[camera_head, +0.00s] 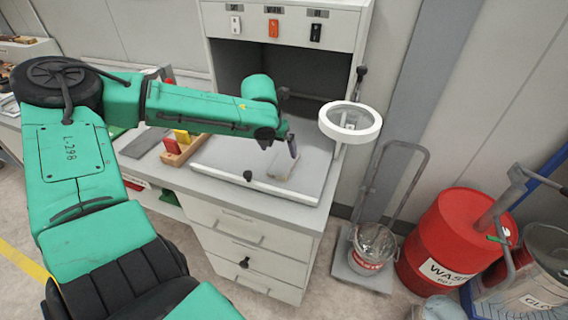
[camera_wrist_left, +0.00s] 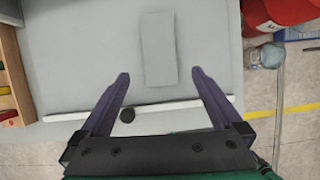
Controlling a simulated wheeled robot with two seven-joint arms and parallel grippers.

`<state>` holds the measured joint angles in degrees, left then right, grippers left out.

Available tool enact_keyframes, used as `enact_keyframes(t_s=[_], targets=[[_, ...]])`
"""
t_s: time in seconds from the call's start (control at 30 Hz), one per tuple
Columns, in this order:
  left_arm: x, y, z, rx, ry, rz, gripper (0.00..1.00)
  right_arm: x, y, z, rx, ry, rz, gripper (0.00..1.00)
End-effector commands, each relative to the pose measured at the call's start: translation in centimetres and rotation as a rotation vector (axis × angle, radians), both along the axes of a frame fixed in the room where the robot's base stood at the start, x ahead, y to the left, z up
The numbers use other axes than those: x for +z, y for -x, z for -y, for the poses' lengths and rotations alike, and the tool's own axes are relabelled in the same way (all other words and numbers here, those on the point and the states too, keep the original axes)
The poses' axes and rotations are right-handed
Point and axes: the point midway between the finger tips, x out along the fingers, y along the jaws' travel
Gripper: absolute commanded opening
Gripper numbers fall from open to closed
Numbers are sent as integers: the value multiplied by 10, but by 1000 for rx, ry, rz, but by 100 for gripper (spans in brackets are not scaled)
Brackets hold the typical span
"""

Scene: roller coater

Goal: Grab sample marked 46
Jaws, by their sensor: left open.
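A flat grey rectangular panel (camera_wrist_left: 158,45) lies on the coater's grey bed, and no number can be read on it. It also shows in the head view, just under my left gripper (camera_head: 291,148). In the left wrist view, my left gripper (camera_wrist_left: 160,73) is open and empty. Its dark purple fingers point at the panel, whose near end shows between the two fingertips. I cannot tell how high the fingers are above it. A wooden rack (camera_head: 184,152) holds red and yellow pieces at the bed's left; their marks are unreadable. My right gripper is not in view.
A white bar (camera_wrist_left: 75,116) with a black knob (camera_wrist_left: 127,115) runs along the bed's front edge. A round white ring lamp (camera_head: 350,121) stands right of the bed. A red waste drum (camera_head: 452,238) and a trolley with a bucket (camera_head: 372,247) stand right of the cabinet.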

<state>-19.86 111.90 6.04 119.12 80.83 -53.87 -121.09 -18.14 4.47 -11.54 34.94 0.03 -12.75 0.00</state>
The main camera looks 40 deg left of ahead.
Motion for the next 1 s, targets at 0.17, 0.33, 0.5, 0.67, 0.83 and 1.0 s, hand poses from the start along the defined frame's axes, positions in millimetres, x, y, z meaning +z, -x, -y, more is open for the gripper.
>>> enact_keyframes(t_s=[0.17, 0.33, 0.5, 0.67, 0.83, 1.0], targets=[[-26, -10, -3, 1, -1, -2, 100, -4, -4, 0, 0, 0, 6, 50], [-43, -16, -7, 0, -1, -4, 100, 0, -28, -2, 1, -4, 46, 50], [-70, -27, -12, 0, -2, -5, 100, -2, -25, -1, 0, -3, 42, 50], [-76, -31, -12, -1, 2, 1, 100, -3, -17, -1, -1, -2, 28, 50], [-75, -31, -12, -1, 2, 1, 85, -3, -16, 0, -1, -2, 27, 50], [-75, -31, -12, 0, 2, 1, 20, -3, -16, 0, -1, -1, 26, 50]])
